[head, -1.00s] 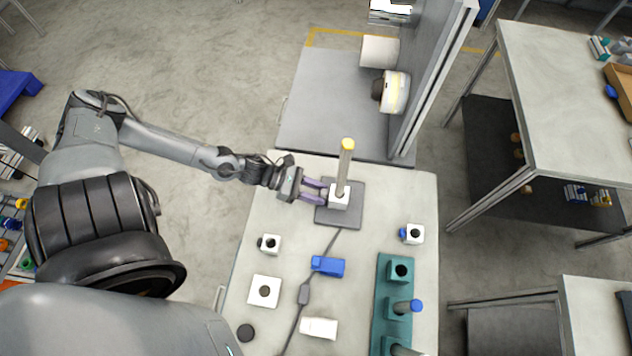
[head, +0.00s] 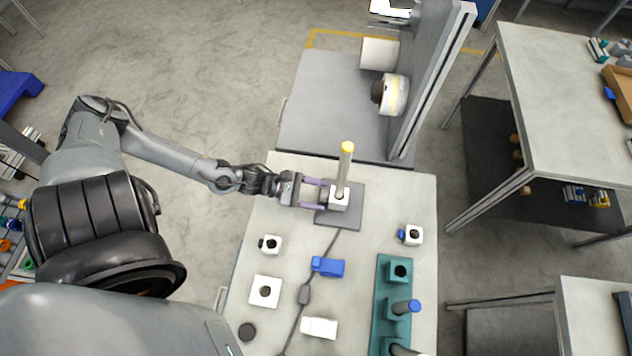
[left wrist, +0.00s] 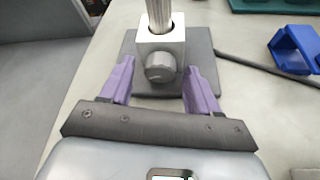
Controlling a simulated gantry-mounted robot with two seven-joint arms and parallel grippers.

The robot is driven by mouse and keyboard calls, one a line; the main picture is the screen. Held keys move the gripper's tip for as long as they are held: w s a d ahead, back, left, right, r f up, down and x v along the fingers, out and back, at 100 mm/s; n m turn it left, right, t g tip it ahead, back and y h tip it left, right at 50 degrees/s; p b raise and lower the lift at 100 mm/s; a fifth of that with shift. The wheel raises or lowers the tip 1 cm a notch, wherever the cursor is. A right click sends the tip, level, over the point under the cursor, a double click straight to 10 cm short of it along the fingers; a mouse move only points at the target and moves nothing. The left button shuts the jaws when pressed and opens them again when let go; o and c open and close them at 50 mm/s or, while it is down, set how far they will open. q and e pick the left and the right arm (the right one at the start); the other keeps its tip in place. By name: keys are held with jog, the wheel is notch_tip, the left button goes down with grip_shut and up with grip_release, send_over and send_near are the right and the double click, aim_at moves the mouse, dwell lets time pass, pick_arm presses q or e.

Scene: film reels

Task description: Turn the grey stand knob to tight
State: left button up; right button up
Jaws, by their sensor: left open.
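The grey stand knob (left wrist: 159,67) is on the near face of a white block (left wrist: 162,41) at the foot of an upright metal post. In the head view the post (head: 345,166) has a yellow top and stands on a dark square base plate (head: 350,214). The knob is hard to make out in the head view. My left gripper (head: 323,195) is open, its purple fingers pointing at the block. In the left wrist view its fingers (left wrist: 157,78) stand either side of the knob, with gaps between. My right gripper is not in view.
A blue clamp (head: 328,266), a dark cable, white blocks with dark holes (head: 264,291) and a teal rack (head: 382,300) stand on the pale table (head: 250,260). A grey panel (head: 430,85) rises behind the table.

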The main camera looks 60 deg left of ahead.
pick_arm(q)
jog(key=p+v, duration=0.2)
jog(key=v, duration=0.7)
jog(key=shift+s+a+p, duration=0.15)
jog(key=shift+s+p, duration=0.05)
jog(key=shift+p, duration=0.15)
jog(key=shift+s+a+r, duration=0.3)
jog(key=shift+s+a, duration=0.05)
jog(key=shift+s, duration=0.2)
